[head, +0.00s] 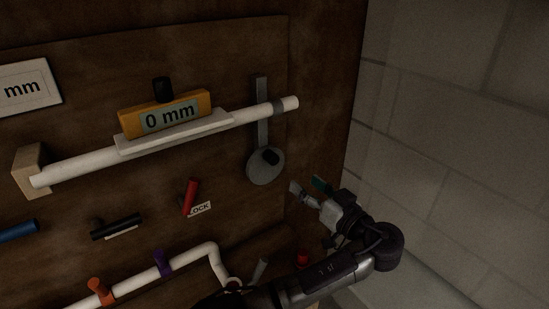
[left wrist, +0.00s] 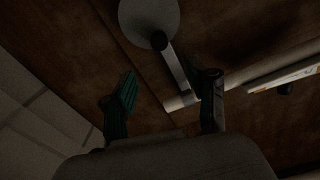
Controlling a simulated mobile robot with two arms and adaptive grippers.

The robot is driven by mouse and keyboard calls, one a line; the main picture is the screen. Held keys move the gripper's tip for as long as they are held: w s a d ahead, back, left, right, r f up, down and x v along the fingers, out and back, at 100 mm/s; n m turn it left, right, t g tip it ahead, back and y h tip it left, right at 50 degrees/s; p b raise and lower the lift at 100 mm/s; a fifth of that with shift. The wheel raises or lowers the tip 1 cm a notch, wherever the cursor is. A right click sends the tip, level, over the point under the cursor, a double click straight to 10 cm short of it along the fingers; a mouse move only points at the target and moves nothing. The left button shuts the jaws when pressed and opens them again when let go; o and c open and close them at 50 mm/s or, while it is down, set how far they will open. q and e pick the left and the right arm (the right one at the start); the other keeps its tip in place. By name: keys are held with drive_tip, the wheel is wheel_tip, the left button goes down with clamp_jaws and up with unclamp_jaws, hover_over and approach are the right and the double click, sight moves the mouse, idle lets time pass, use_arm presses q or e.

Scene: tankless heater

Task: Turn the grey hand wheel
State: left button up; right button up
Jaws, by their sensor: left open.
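The grey hand wheel (head: 262,173) is a round disc with a dark knob (head: 270,156), mounted on the brown wooden panel below a grey vertical strip. My left gripper (head: 307,186) is open and empty, to the right of the wheel and slightly lower in the head view, apart from it. In the left wrist view the wheel (left wrist: 147,14) and its knob (left wrist: 158,40) show at the top, beyond my open fingers (left wrist: 165,82). My right gripper is not in view.
A red handle (head: 190,196) by a LOCK label, a black handle (head: 117,227) and a lower white pipe (head: 195,254) sit on the panel. A grey block wall (head: 450,130) stands at the right.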

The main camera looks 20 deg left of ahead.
sight(275, 160)
use_arm(q)
drive_tip(key=p+x, duration=0.5)
drive_tip(key=x, duration=0.8)
drive_tip(key=shift+p, duration=0.35)
drive_tip(key=shift+w+a, duration=0.25)
drive_tip(key=shift+f, duration=0.1)
clamp_jaws()
